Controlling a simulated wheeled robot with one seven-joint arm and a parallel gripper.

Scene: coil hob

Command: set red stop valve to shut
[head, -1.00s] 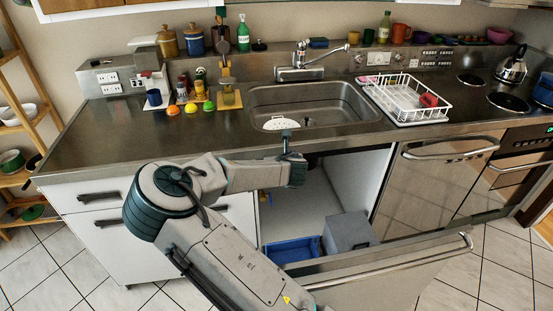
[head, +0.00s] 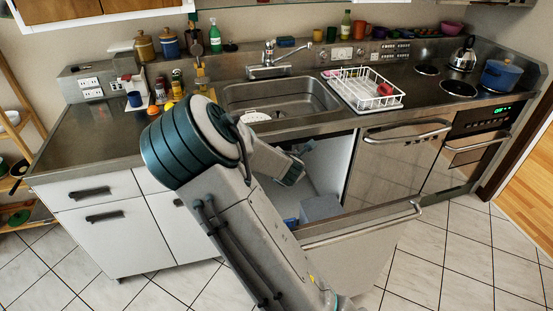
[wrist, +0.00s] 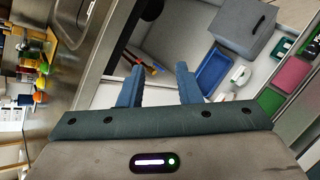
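My gripper (wrist: 160,72) is open and empty; its two blue fingers stand apart in the wrist view. Small elongated parts, one reddish (wrist: 135,60) and one dark with an orange tip (wrist: 156,70), show beyond and between the fingers inside the sink cabinet. They are too small to tell whether one is the red stop valve or how it is set. In the head view my gripper (head: 294,172) is at the opening of the cabinet below the sink. I cannot make out the valve there; my arm covers part of the opening.
The sink cabinet's front (head: 365,232) stands open toward me. A grey box (wrist: 243,26) and a blue bin (wrist: 213,72) sit inside the cabinet. A white item (wrist: 240,76) is beside the bin. The counter edge and sink (head: 282,98) lie above the opening.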

